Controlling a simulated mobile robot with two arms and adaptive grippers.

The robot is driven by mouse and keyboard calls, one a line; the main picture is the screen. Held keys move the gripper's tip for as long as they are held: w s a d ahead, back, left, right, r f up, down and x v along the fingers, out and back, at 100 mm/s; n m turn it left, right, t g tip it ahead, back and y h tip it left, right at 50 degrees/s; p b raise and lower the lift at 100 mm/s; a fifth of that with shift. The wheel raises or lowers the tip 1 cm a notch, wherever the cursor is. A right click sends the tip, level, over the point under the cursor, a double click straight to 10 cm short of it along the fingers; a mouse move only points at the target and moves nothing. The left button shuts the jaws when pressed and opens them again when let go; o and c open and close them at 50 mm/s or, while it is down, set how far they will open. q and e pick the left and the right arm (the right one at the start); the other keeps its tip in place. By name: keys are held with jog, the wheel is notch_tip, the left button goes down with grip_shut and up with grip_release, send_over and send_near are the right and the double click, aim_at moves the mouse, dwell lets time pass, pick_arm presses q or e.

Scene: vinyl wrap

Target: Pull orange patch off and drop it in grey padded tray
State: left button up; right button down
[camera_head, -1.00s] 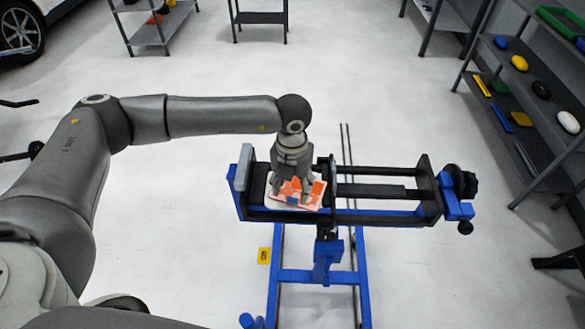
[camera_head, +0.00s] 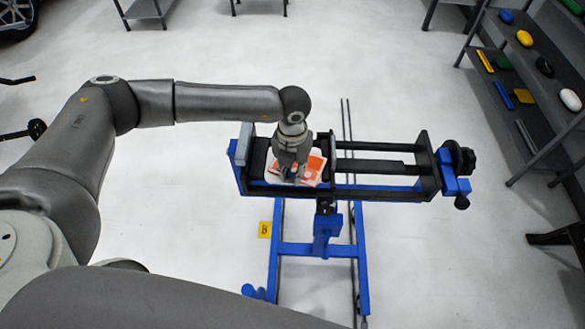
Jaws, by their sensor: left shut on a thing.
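A small white panel with orange areas (camera_head: 312,178) lies on the left part of a blue and black stand. The orange patch (camera_head: 315,163) shows on the panel, to the right of my left gripper. My left gripper (camera_head: 289,178) points down over the panel with its fingertips low at its surface. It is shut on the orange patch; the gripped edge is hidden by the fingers. A bit of blue shows at the fingertips. I cannot pick out a grey padded tray for certain. My right gripper is not in view.
The blue and black stand (camera_head: 385,188) has rails and a knob at its right end. A grey block (camera_head: 242,145) is at its left end. Shelves (camera_head: 535,85) with small coloured items stand at the right. A yellow marker (camera_head: 265,230) lies on open floor.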

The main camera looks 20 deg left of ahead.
pick_arm(q)
jog(key=shift+c, duration=0.2)
jog(key=o, duration=1.1)
jog(key=shift+o, duration=0.2)
jog(key=shift+r, duration=0.1)
